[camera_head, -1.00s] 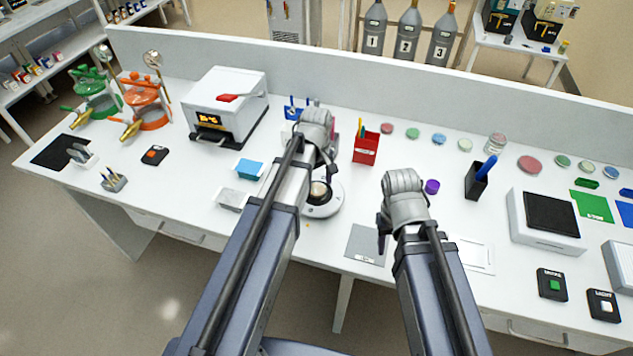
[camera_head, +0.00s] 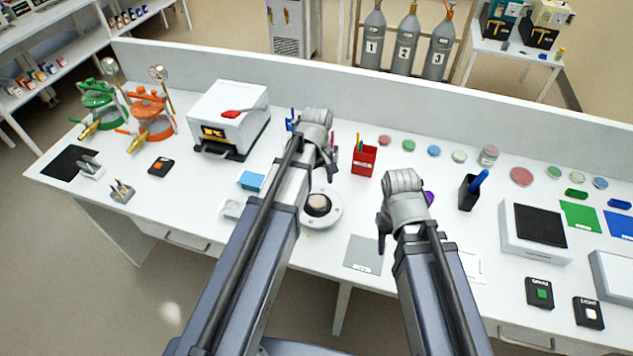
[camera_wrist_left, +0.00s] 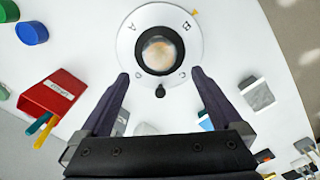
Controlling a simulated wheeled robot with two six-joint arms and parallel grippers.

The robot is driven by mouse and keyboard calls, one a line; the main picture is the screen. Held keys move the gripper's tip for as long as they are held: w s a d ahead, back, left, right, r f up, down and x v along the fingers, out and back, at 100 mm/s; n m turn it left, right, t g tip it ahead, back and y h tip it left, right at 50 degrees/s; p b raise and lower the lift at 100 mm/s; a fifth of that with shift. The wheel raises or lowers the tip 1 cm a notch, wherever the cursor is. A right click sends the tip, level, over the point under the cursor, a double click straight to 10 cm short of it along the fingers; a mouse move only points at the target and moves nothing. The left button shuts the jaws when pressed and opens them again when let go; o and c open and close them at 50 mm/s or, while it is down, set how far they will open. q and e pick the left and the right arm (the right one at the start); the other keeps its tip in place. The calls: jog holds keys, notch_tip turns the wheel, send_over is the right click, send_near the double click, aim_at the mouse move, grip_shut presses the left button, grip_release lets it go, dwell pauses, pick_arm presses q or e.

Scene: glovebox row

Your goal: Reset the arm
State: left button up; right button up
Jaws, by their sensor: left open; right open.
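My left gripper (camera_head: 327,165) reaches over the bench, between the blue stand and the red holder. In the left wrist view its two dark fingers (camera_wrist_left: 160,75) are spread apart with nothing between them. Beyond the fingertips is a round white dial device (camera_wrist_left: 160,45) with lettered marks and a pale domed centre. It also shows in the head view (camera_head: 320,209), partly behind my left arm. My right gripper (camera_head: 383,232) hangs over the bench right of a grey mat (camera_head: 363,254). Its fingers point down, and it holds nothing that I can see.
A red holder (camera_head: 364,161) with pens stands close right of my left gripper. A white oven-like box (camera_head: 228,118) is to the left, and a black pen cup (camera_head: 467,194) to the right. Several coloured dishes line the back, before a low wall (camera_head: 300,72).

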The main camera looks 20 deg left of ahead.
pick_arm(q)
jog(key=shift+r+p, duration=0.4)
jog(key=shift+r, duration=0.5)
pick_arm(e)
jog(key=shift+r, duration=0.9)
notch_tip(320, 180, down, 6)
jog(key=b, duration=0.6)
jog(key=shift+f, duration=0.1)
pick_arm(q)
jog(key=s+d+f+m, duration=0.3)
jog(key=s+d+m, duration=0.2)
jog(key=s+m, duration=0.1)
jog(key=s+d+f+m+y, duration=0.1)
jog(key=s+d+f+m, duration=0.2)
jog(key=s+d+m, duration=0.2)
jog(key=s+m, duration=0.2)
jog(key=s, duration=0.1)
jog(key=shift+s+d, duration=0.3)
jog(key=shift+d, duration=0.1)
